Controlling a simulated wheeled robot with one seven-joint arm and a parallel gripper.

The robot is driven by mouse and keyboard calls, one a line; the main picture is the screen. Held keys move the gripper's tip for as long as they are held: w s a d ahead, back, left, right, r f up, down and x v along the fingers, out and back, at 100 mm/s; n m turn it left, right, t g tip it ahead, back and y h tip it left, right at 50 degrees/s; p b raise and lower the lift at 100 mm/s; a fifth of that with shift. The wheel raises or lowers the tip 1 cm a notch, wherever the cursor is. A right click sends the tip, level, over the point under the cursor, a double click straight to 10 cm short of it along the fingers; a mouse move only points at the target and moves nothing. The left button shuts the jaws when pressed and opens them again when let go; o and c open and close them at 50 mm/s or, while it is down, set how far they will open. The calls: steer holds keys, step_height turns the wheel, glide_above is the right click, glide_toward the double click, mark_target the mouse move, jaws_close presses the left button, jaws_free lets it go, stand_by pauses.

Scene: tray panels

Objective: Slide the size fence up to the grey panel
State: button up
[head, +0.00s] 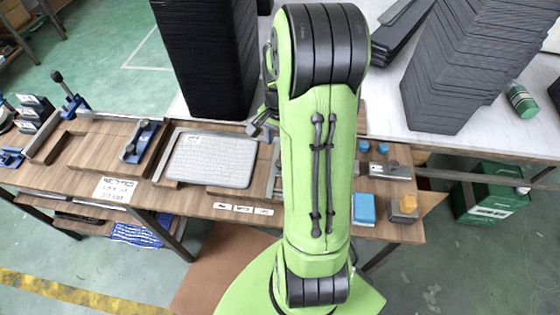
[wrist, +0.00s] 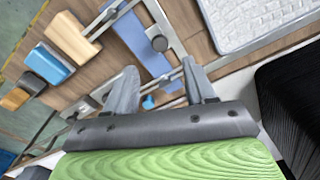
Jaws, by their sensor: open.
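The grey panel (head: 212,160) lies flat on the wooden bench in the head view. Its corner also shows at the top right of the wrist view (wrist: 250,15). A blue bar (wrist: 135,40) with a round grey knob and metal rails, apparently the size fence, lies left of the panel in the wrist view. A strip of bare wood separates them. In the head view my arm hides most of this assembly. My gripper (wrist: 160,68) is open, its fingers spread over the blue bar with nothing clearly gripped. I cannot tell whether they touch it.
A blue clamp (head: 142,140) stands left of the panel. Tall black stacks (head: 208,55) (head: 465,70) rise behind the bench, one close to my gripper.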

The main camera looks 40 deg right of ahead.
mark_target(278, 166)
step_height(278, 166, down, 9)
steer(key=shift+r+b, duration=0.1)
steer(key=shift+b, duration=0.9)
jaws_close()
